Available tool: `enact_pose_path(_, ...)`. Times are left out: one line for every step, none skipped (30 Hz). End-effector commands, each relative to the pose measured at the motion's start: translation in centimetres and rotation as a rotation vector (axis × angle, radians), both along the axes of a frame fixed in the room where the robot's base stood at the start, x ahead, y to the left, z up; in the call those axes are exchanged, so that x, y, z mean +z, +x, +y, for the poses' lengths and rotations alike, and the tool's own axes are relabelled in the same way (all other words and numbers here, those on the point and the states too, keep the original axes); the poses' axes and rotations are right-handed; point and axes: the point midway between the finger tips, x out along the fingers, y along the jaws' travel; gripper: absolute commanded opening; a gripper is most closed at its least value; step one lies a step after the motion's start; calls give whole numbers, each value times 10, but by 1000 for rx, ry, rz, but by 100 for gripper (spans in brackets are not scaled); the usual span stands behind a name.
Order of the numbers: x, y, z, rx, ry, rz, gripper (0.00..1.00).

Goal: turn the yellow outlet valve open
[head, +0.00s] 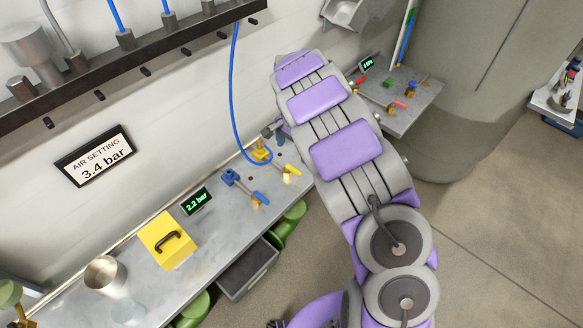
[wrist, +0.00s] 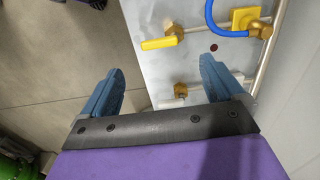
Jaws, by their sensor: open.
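The yellow valve handle (wrist: 160,43) shows in the wrist view as a short bar beside a brass valve body (wrist: 175,31), above and beyond my fingertips. In the head view the yellow handle (head: 291,170) points right and down, near the end of the bench. My gripper (wrist: 161,66) is open in the wrist view, its two blue fingers apart and nothing held. The handle appears apart from both fingers. In the head view my arm hides most of the gripper.
A yellow fitting (wrist: 246,20) with a blue hose (wrist: 222,27) lies right of the valve. Another brass fitting (wrist: 180,90) shows between the fingers. A blue valve (head: 240,186), a display reading 2.2 bar (head: 196,201) and a yellow box (head: 167,240) stand along the bench.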

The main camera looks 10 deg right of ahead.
Motion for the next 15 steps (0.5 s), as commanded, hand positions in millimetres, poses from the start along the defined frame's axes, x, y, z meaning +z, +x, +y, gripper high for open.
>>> enact_pose_path(-12, -1, -1, -2, 0, 3, 95)
enact_pose_path(-18, -1, -1, -2, 0, 3, 95)
enact_pose_path(-26, -1, -1, -2, 0, 4, 95)
enact_pose_path(-31, -1, 0, -2, 0, 4, 95)
enact_pose_path(-37, -1, 0, -2, -1, 3, 95)
enact_pose_path(-45, -1, 2, -1, -3, 2, 95)
enact_pose_path(-50, 0, 2, -1, -3, 0, 95)
enact_pose_path(-56, 0, 3, 0, -4, 0, 95)
enact_pose_path(-63, 0, 3, 0, -4, 0, 95)
enact_pose_path(-68, 0, 4, 0, -4, 1, 95)
enact_pose_path(-72, -1, 4, 0, -4, 1, 95)
enact_pose_path(-77, -1, 4, 0, -5, 1, 95)
enact_pose_path(-81, -1, 4, 0, -5, 1, 95)
enact_pose_path(-84, -1, 4, 0, -5, 1, 95)
enact_pose_path(-87, -1, 4, 0, -5, 1, 95)
